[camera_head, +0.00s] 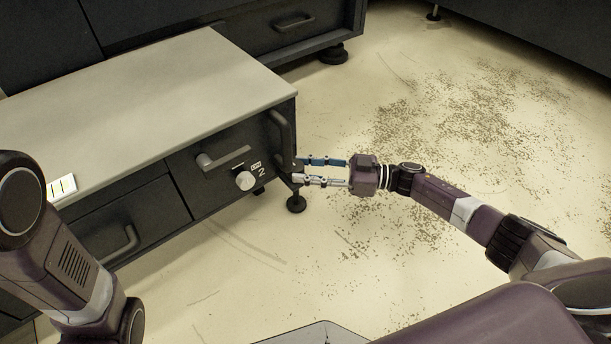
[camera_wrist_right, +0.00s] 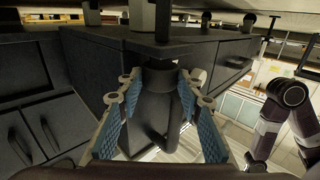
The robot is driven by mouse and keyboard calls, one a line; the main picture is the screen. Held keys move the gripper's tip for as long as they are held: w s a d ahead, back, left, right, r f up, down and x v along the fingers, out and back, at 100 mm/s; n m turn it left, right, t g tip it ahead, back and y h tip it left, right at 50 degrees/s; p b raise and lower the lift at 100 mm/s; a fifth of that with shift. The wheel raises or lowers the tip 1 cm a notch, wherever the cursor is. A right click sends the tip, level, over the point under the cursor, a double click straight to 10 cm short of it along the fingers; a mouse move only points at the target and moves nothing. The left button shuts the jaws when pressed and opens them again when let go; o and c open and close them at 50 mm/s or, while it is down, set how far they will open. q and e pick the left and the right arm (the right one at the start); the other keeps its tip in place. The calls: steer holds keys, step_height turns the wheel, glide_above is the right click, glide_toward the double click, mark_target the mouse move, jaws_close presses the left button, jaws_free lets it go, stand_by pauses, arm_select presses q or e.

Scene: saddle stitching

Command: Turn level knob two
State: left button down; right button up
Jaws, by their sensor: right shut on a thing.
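A pale round knob (camera_head: 245,180) with a small label and a "2" beside it is on the front of the dark cabinet (camera_head: 187,168). My right gripper (camera_head: 296,172) is at the cabinet's right front corner, to the right of this knob and apart from it. In the right wrist view its fingers (camera_wrist_right: 160,108) are on both sides of a dark cylinder (camera_wrist_right: 155,104) under the corner, and they are shut on it. I cannot tell from the frames whether this cylinder is the level knob. My left arm is at the left; its gripper is out of view.
A dark bar handle (camera_head: 279,131) is on the cabinet's right side, close to my right fingers. Another dark cabinet (camera_head: 290,25) is at the back. Speckled floor (camera_head: 460,110) to the right is free.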

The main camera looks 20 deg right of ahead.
stand_by(0.3)
steer(key=o, duration=1.2)
steer(key=shift+c, duration=0.2)
steer(key=v, duration=1.2)
steer(key=shift+w, duration=0.1)
